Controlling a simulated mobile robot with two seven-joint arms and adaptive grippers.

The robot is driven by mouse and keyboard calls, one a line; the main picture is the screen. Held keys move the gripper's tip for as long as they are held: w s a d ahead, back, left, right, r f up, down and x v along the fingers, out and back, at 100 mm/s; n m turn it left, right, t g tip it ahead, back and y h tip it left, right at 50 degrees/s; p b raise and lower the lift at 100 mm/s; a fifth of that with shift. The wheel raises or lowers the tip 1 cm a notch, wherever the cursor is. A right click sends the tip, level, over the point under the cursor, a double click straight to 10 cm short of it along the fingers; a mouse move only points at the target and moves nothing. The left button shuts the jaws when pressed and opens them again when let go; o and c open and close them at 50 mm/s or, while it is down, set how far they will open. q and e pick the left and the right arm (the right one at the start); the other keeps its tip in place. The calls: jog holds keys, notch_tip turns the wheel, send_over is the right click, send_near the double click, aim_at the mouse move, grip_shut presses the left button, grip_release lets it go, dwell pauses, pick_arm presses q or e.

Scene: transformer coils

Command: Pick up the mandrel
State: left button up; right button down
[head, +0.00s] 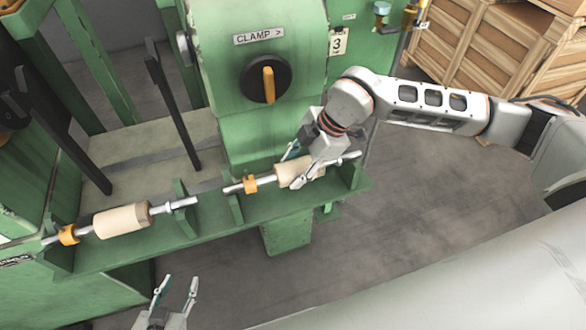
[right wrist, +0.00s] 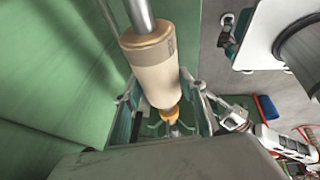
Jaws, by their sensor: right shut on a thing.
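Two mandrels, each a metal shaft with a beige cylinder and an orange collar, rest in the notched green brackets of the machine's ledge in the head view. My right gripper (head: 294,168) is shut on the right mandrel (head: 285,174), with its fingers on either side of the beige cylinder. In the right wrist view this mandrel (right wrist: 152,66) lies between both fingers, with its orange collar at the lower end. The left mandrel (head: 122,221) lies apart from both grippers. My left gripper (head: 180,280) is open and empty, in front of the ledge at the bottom.
The green machine (head: 255,110) with a black and orange clamp knob (head: 267,79) rises behind the ledge. Black upright bars (head: 172,108) stand at the left. Wooden crates (head: 500,45) stand at the back right. The grey floor to the right of the ledge is clear.

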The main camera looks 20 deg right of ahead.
notch_tip(320, 180, up, 20)
jog(key=b, duration=0.1)
notch_tip(320, 180, up, 5)
jog(key=p, duration=0.2)
send_over(295, 164)
jog(key=shift+s, duration=0.1)
dwell(0.6)
